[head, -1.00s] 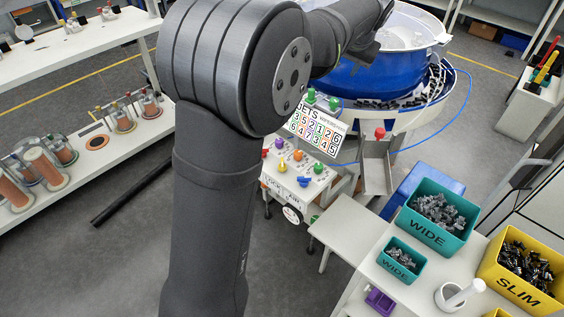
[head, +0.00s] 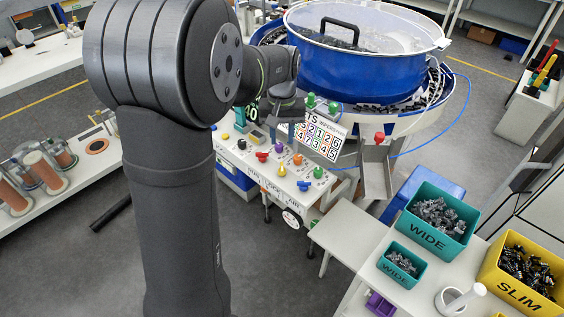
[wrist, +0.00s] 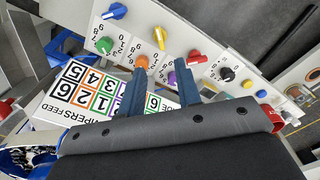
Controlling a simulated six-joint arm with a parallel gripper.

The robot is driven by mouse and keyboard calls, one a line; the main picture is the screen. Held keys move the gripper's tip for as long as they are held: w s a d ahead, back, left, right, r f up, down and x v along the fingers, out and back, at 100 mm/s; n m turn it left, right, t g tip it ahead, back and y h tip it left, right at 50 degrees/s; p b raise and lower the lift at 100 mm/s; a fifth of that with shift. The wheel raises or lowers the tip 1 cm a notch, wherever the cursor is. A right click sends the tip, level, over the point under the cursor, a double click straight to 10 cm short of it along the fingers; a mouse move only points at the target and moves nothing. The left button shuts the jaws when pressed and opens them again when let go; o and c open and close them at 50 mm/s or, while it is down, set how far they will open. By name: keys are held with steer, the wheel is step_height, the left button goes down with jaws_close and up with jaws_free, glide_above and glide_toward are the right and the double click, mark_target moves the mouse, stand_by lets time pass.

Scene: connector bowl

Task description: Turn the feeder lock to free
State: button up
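The white control box (head: 270,150) carries several coloured knobs, including a red lever knob (head: 262,156), a yellow knob (head: 281,170) and a blue knob (head: 303,185) along its front edge. The wrist view also shows the yellow knob (wrist: 160,35), the red one (wrist: 195,57) and the blue one (wrist: 117,11). My gripper (wrist: 160,68) is open, its two blue fingers apart and empty, above the panel near the orange (wrist: 141,62) and purple (wrist: 172,77) knobs. No contact is visible.
A number card (head: 321,137) stands behind the knobs. The blue bowl feeder (head: 360,75) rises behind it, with a grey chute (head: 376,170) to the right. Teal WIDE bins (head: 437,235) and a yellow SLIM bin (head: 520,285) occupy the right bench. The floor in front is clear.

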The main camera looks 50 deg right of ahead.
mark_target(282, 166)
step_height(282, 166, down, 11)
steer(key=shift+r, duration=0.2)
jaws_close()
